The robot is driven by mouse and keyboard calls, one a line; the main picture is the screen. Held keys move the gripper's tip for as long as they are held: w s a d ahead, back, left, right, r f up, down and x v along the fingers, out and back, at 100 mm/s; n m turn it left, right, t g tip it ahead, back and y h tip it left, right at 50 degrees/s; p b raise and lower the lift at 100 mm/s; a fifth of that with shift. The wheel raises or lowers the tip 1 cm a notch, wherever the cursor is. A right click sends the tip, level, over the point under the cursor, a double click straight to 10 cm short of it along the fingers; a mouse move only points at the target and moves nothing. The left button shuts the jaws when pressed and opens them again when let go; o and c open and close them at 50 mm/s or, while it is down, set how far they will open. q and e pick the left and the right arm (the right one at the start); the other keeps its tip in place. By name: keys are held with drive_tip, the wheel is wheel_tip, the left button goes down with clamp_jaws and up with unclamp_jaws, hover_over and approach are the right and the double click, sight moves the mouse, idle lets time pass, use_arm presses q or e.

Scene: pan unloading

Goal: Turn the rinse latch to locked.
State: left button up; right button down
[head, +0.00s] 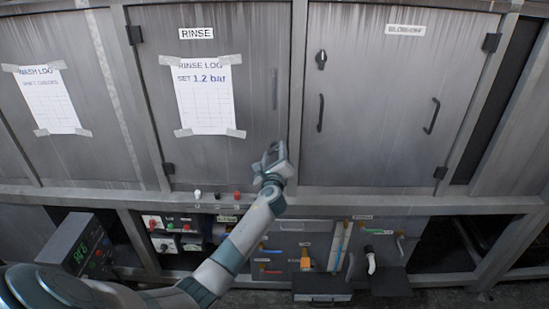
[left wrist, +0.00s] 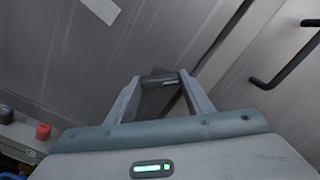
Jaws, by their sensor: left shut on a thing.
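The rinse door (head: 250,60), under a RINSE label (head: 197,33), is closed and grey. My left gripper (head: 273,155) is at its lower right edge, beside the frame post. In the left wrist view, the gripper's fingertips (left wrist: 160,80) are closed on a small dark bar, which I take to be the rinse latch (left wrist: 158,79). The fingers hide most of the latch in the head view, and I cannot tell which way it is turned. My right gripper is not in view.
A vertical handle (head: 274,88) is above the gripper on the rinse door. The closed door to the right has a black latch (head: 321,60) and bar handles (head: 320,113). Small knobs, including a red button (head: 237,195), line the ledge below. A log sheet (head: 205,95) is taped up.

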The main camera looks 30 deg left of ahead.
use_arm(q)
drive_tip(key=n+b, duration=0.1)
drive_tip(key=n, duration=0.1)
drive_tip(key=n+b, duration=0.1)
drive_tip(key=shift+f+n, duration=0.2)
drive_tip(key=shift+n, duration=0.2)
drive_tip(key=shift+n+b, duration=0.55)
drive_tip(key=shift+n, duration=0.35)
drive_tip(key=n+b, duration=0.1)
drive_tip(key=n, duration=0.1)
drive_tip(key=n+b, duration=0.1)
drive_tip(key=n, duration=0.1)
drive_tip(key=shift+r+n, duration=0.2)
drive_tip(key=shift+n, duration=0.2)
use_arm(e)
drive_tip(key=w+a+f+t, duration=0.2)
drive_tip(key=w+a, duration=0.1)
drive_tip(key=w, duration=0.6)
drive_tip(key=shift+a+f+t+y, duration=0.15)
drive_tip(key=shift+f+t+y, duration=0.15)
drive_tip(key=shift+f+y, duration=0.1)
use_arm(q)
drive_tip(key=o, duration=0.8)
drive_tip(key=shift+s, duration=0.1)
